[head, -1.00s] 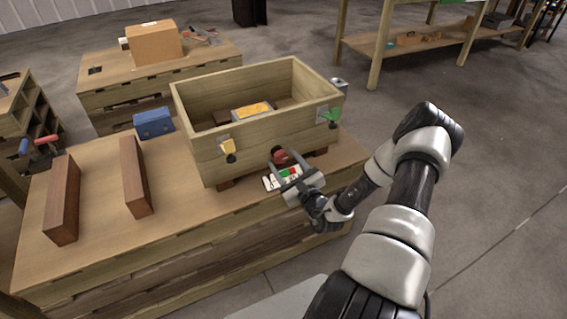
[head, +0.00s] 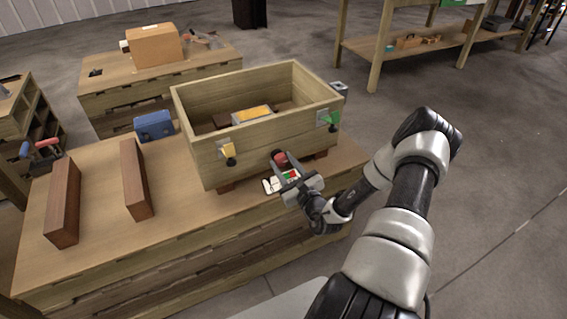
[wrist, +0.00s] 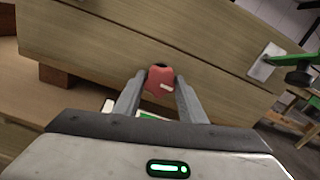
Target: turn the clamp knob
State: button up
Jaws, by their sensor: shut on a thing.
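The red clamp knob (wrist: 160,82) sits at the front wall of the wooden box and has a pale mark on its face. It also shows small in the head view (head: 279,158). My gripper (wrist: 158,92) has one finger on each side of the knob and is shut on it. In the head view my gripper (head: 283,168) is low at the box's front, between the yellow and green latches. The fingertips partly cover the knob's sides in the wrist view.
The open wooden box (head: 205,163) stands on blocks on the workbench (head: 95,225). A yellow latch (head: 228,150) and a green latch (head: 331,119) are on its front wall. A white card with coloured marks (head: 270,186) lies below the gripper. Two brown boards (head: 135,180) stand at left.

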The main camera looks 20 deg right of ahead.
jog(key=m+p, duration=0.2)
jog(key=m, duration=0.1)
jog(key=shift+r, duration=0.15)
jog(key=m+p, duration=0.2)
jog(key=m, duration=0.2)
jog(key=shift+m, duration=0.3)
jog(key=m+p, duration=0.2)
jog(key=m, duration=0.2)
jog(key=shift+m+p, duration=0.35)
jog(key=shift+m, duration=1.85)
jog(key=o, duration=1.1)
jog(key=shift+c, duration=0.2)
